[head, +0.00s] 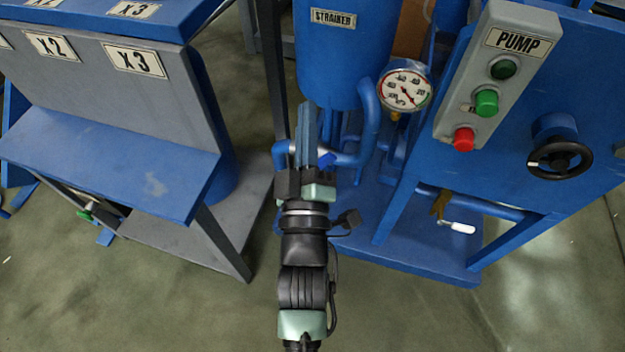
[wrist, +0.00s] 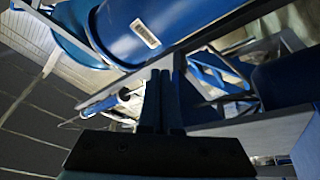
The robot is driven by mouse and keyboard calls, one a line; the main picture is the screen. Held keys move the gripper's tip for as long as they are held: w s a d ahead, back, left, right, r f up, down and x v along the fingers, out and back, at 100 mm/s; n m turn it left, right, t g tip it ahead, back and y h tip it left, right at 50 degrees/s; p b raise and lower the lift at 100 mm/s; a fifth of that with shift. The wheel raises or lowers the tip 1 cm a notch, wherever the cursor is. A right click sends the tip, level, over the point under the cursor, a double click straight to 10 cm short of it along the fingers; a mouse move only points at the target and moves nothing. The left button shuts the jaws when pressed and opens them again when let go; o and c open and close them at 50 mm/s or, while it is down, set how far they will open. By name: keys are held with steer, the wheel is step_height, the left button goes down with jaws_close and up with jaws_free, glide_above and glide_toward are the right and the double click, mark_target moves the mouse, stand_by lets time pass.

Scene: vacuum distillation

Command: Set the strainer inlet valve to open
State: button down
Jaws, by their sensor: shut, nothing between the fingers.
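The blue strainer vessel (head: 345,75) stands at top centre in the head view, with a STRAINER label (head: 333,19). A blue pipe (head: 369,125) curves down from its right side and runs left behind my gripper. A small blue lever-like part (head: 327,160) shows just right of my fingers; I cannot tell whether it is the inlet valve's handle or its setting. My gripper (head: 307,106) is shut and empty, its fingers pointing up the picture in front of the pipe and below the vessel. The shut fingers (wrist: 163,75) also show in the wrist view.
A pressure gauge (head: 405,90) sits right of the vessel. The PUMP button box (head: 495,75) and a black handwheel (head: 560,158) are further right. A white-handled valve (head: 458,227) is low on the right. A blue shelf (head: 110,160) juts out at left. Open floor lies in front.

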steer(key=s+a+f+n+g+b, duration=0.1)
steer(key=s+f+b, duration=0.15)
steer(key=f, duration=0.55)
steer(key=s+a+f+n+b, duration=0.1)
steer(key=s+a+f, duration=0.15)
steer(key=f, duration=0.65)
steer(key=w+d+b, duration=0.4)
steer(key=w, duration=0.4)
steer(key=shift+w+d, duration=0.15)
steer(key=shift+w, duration=0.05)
steer(key=shift+f, duration=0.1)
